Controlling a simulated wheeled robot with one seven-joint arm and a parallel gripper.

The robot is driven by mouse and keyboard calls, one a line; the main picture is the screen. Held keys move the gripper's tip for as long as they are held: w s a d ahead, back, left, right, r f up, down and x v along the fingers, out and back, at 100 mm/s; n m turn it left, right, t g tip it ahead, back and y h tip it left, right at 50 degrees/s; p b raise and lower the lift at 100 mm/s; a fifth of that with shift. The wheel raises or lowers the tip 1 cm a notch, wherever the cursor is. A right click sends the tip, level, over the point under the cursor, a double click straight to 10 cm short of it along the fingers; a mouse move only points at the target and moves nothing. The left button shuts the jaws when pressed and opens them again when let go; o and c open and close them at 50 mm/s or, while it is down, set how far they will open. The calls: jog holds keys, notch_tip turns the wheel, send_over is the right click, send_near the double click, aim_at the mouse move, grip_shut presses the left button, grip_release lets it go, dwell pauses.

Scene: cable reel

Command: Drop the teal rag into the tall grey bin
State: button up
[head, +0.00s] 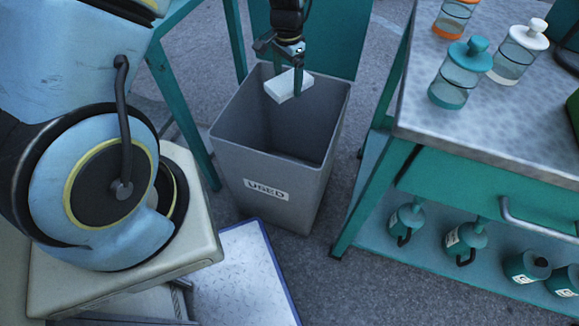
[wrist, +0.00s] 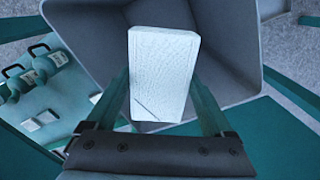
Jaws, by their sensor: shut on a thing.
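The tall grey bin (head: 245,165) stands on the floor, open at the top, with a "USED" label on its front wall. My gripper (head: 284,72) hangs over the bin's mouth, pointing down. It is shut on a pale white block-shaped thing (head: 287,86), with a finger on each side. In the wrist view the white thing (wrist: 163,70) has a finely textured face and sits between the fingers, with the bin's grey inside (wrist: 225,65) behind it. No teal rag is seen; the held thing looks white, not teal. The bin's floor is partly hidden.
A teal workbench (head: 460,130) with a metal top stands right of the bin, carrying several lidded jars (head: 462,70). Its lower shelf (head: 375,225) holds teal containers (head: 465,240). A teal frame (head: 185,110) stands left of the bin. A metal plate (head: 240,275) lies in front.

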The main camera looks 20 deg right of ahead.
jog(key=shift+f+b, duration=0.35)
jog(key=shift+f, duration=0.55)
jog(key=o, duration=1.2)
jog(key=shift+r, duration=0.1)
notch_tip(320, 180, up, 11)
jog(key=shift+f, duration=0.15)
